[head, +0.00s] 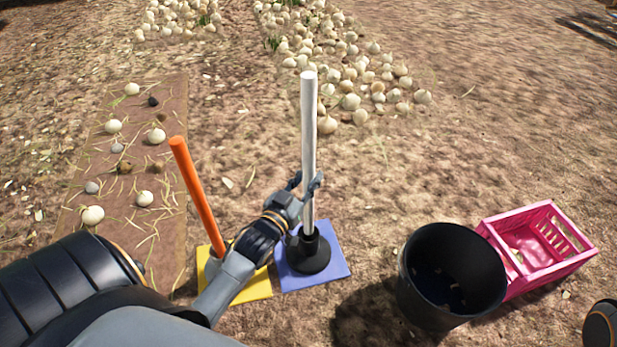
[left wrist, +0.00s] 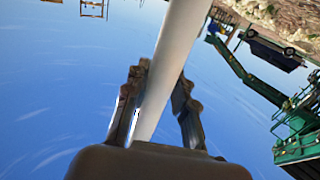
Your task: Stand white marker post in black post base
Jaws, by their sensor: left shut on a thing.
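The white marker post (head: 309,120) stands upright in the head view. Its lower end meets the collar of the black post base (head: 309,262), which sits on a blue square plate (head: 335,262). The post looks to be in the collar, though how deep I cannot tell. My left gripper (head: 310,184) is shut around the post above the base. In the left wrist view the post (left wrist: 176,50) runs between the two fingers of the left gripper (left wrist: 160,100). My right gripper does not show.
An orange post (head: 195,190) stands on a yellow plate (head: 250,290) to the left. A black bucket (head: 425,310) and a pink crate (head: 550,262) stand at the right. Pale onions (head: 350,102) lie behind; a brown strip (head: 150,230) with onions and stones lies left.

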